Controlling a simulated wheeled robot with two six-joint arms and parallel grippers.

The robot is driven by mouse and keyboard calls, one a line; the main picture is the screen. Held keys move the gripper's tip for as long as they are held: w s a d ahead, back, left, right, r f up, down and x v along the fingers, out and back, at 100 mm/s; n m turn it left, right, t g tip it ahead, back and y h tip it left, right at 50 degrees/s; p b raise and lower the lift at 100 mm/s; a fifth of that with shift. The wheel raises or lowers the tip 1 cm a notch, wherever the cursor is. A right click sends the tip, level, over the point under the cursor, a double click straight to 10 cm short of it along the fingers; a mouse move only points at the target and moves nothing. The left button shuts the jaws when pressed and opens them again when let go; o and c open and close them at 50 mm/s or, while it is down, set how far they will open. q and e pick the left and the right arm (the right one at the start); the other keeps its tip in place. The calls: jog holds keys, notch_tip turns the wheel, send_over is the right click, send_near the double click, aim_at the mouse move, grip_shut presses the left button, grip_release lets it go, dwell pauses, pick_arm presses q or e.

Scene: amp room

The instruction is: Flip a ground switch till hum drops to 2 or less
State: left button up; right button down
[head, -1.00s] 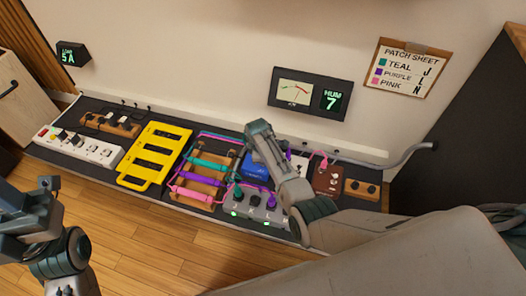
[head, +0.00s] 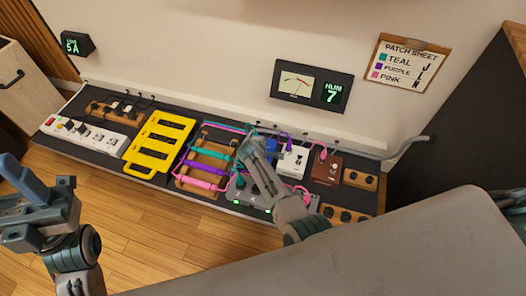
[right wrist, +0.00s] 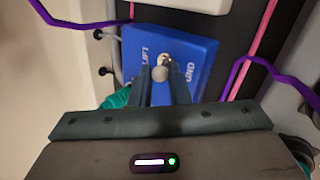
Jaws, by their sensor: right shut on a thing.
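A blue box (right wrist: 200,45) with the words LIFT and GND carries the ground switch, whose rounded tip (right wrist: 160,73) sits between the fingers of my right gripper (right wrist: 161,80). That gripper is shut on the switch tip. In the head view my right gripper (head: 250,150) covers much of the blue box (head: 271,146). The hum meter (head: 310,86) on the wall reads 7, with its needle toward the right. My left gripper (head: 22,185) is at the left edge, away from the bench; its opening cannot be made out.
A white box (head: 292,161) and a brown box (head: 326,169) with plugged cables stand right of the blue box. A cable rack (head: 196,182), a yellow frame (head: 135,171) and a power strip (head: 85,135) are left. A grey pedal unit (head: 245,200) lies in front.

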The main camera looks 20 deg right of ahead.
jog(key=c, duration=1.4)
grip_release()
jog(key=shift+o, duration=0.2)
